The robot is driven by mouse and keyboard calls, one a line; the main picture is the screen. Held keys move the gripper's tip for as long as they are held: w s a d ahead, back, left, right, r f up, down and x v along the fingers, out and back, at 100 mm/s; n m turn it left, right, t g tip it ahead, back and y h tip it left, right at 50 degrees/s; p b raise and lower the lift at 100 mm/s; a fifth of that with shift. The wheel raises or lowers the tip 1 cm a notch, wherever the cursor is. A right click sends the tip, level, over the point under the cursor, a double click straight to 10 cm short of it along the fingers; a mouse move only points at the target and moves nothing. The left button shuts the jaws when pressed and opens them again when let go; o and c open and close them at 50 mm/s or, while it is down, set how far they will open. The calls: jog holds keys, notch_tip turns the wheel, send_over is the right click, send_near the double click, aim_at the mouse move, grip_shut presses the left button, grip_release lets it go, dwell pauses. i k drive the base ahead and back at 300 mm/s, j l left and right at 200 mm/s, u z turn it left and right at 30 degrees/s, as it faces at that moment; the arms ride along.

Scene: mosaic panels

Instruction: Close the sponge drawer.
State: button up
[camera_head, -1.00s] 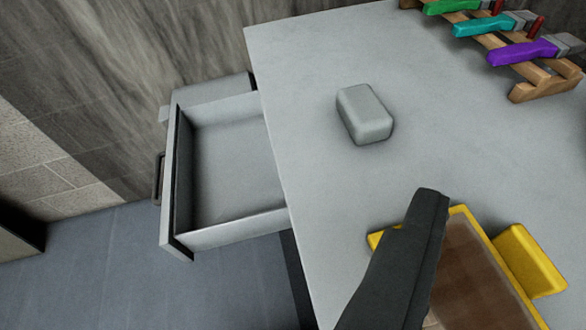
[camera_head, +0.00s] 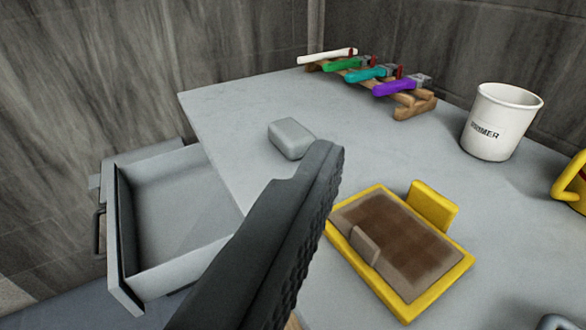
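The grey drawer (camera_head: 128,274) juts out open from the left side of the grey table, with a dark handle (camera_head: 99,229) on its front panel. The part of its inside that shows is empty. A light grey, sponge-like block (camera_head: 291,138) lies on the tabletop to the right of the drawer. My gripper (camera_head: 322,165) reaches up from the bottom, above the tabletop and to the right of the drawer. Only one dark finger with a ridged edge shows clearly, so its opening cannot be judged. It does not touch the handle.
On the grey table (camera_head: 225,105) are a yellow-framed tray (camera_head: 405,311) with a brown panel, a wooden rack (camera_head: 414,107) of coloured-handled tools, and a white bucket (camera_head: 499,122). A yellow object (camera_head: 572,180) is cut off at the right edge. Floor is free left of the drawer.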

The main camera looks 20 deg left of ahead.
aim_at(170, 214)
jog(key=k+j+u, duration=0.1)
jog(key=u, duration=0.3)
jog(key=k+j+u, duration=0.2)
jog(key=u, duration=0.2)
jog(key=k+j+u, duration=0.1)
jog(key=u, duration=0.3)
jog(key=j, duration=0.1)
